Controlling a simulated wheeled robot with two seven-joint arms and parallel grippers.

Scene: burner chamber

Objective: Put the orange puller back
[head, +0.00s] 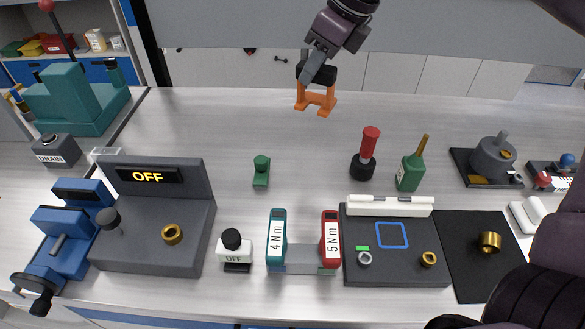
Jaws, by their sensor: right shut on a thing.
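The orange puller (316,102) is a small orange bracket with legs pointing down. It hangs from my right gripper (317,76) at the top middle of the head view, over the back of the bench. The right gripper is shut on the puller's upper part, which the fingers partly hide. The puller seems to be held above the bench top, but its exact height is hard to tell. My left gripper is not in view.
Below the puller stand a red-handled tool (368,150), a green bottle (410,172) and a small green piece (261,172). In front are an OFF console (185,225), two torque tools in a holder (302,262) and a dark tray (400,275). The back middle bench is clear.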

